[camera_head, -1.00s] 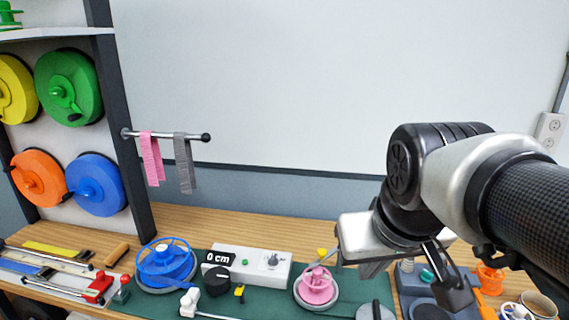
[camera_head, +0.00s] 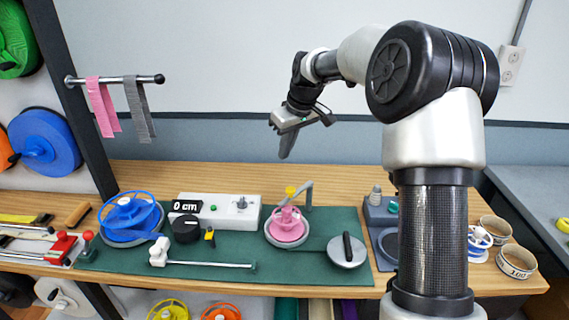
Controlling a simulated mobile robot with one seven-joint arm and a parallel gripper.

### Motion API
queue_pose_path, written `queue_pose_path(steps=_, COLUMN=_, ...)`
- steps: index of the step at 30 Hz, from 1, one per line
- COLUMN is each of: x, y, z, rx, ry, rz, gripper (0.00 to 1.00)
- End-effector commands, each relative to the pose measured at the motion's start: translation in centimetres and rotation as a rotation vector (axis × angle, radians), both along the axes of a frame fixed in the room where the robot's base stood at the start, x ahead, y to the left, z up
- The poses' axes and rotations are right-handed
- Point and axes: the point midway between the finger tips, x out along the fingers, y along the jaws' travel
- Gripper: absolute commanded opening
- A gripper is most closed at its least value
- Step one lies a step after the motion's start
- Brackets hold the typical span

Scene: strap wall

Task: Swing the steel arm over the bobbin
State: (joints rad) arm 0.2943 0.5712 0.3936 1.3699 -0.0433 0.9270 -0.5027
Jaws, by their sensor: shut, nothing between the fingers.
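The pink bobbin (camera_head: 287,222) sits upright on a round grey base on the green mat. A grey steel arm (camera_head: 302,191) stands at its back right, with its upper bar slanting down to the left towards the bobbin's top. In the picture this bar overlaps the bobbin's upper edge; I cannot tell whether it touches. A yellow knob (camera_head: 290,191) shows beside the bar. My gripper (camera_head: 286,155) is shut and empty, pointing down in the air above and behind the bobbin, clear of the steel arm.
A blue reel (camera_head: 130,217) and a white box reading 0 cm (camera_head: 218,207) stand left of the bobbin. A white-ended rod (camera_head: 205,263) lies in front. My arm hides part of the table's right side.

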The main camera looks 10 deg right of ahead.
Motion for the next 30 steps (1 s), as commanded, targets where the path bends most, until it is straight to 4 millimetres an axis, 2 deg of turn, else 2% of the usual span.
queue_pose_path(steps=14, x=2.7, y=1.8, z=-8.9, rx=0.0, ry=0.004, rz=0.001, gripper=0.0)
queue_pose_path(steps=16, x=1.5, y=0.8, z=-8.8, rx=-0.001, ry=0.001, rz=-0.004, gripper=0.0)
queue_pose_path(steps=21, x=-0.1, y=0.0, z=-9.1, rx=-0.002, ry=0.0, rz=-0.002, gripper=0.0)
queue_pose_path(steps=30, x=-0.8, y=-0.4, z=-9.3, rx=-0.001, ry=0.001, rz=-0.001, gripper=0.0)
